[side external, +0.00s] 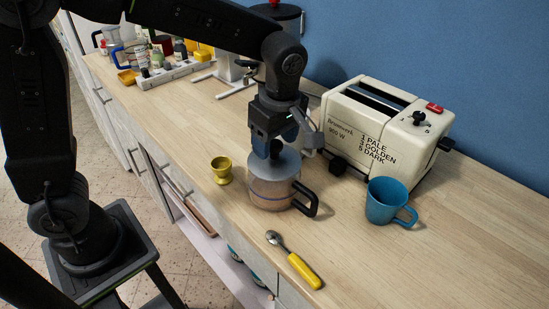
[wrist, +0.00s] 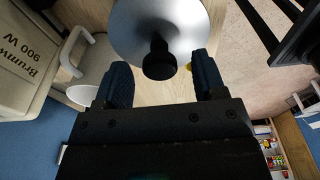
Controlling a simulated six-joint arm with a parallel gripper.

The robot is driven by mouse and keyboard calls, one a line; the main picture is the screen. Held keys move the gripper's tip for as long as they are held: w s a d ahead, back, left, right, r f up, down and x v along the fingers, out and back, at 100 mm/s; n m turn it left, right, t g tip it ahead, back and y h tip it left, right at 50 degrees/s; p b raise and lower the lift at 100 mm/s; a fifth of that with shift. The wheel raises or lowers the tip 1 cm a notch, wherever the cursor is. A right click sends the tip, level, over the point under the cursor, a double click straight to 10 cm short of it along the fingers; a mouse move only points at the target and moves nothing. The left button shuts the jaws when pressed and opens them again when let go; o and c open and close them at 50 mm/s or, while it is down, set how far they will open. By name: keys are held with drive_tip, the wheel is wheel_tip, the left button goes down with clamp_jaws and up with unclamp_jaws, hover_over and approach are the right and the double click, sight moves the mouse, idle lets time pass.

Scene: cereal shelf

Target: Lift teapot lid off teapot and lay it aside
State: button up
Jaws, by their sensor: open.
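The teapot (side external: 268,195) stands upright on the wooden counter, with a dark handle on its right side. Its grey metal lid (side external: 284,164) sits on top of it. In the wrist view the lid (wrist: 190,25) is a shiny disc with a black knob (wrist: 160,62). My gripper (side external: 274,148) points down just over the lid. In the wrist view its two fingers (wrist: 160,72) are apart, one on each side of the knob, with nothing clamped. I cannot tell how far down the knob the fingertips reach. The teapot body is mostly hidden below the lid in the wrist view.
A cream toaster (side external: 375,125) stands behind, to the right of the teapot. A blue mug (side external: 386,203) is at right, a yellow egg cup (side external: 221,171) at left, and a yellow-handled spoon (side external: 300,268) in front. The counter (side external: 450,260) is clear at front right.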

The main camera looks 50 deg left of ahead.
drive_tip(key=shift+a+f, duration=0.1)
drive_tip(key=shift+f, duration=0.55)
drive_tip(key=shift+c, duration=0.5)
drive_tip(key=c, duration=0.9)
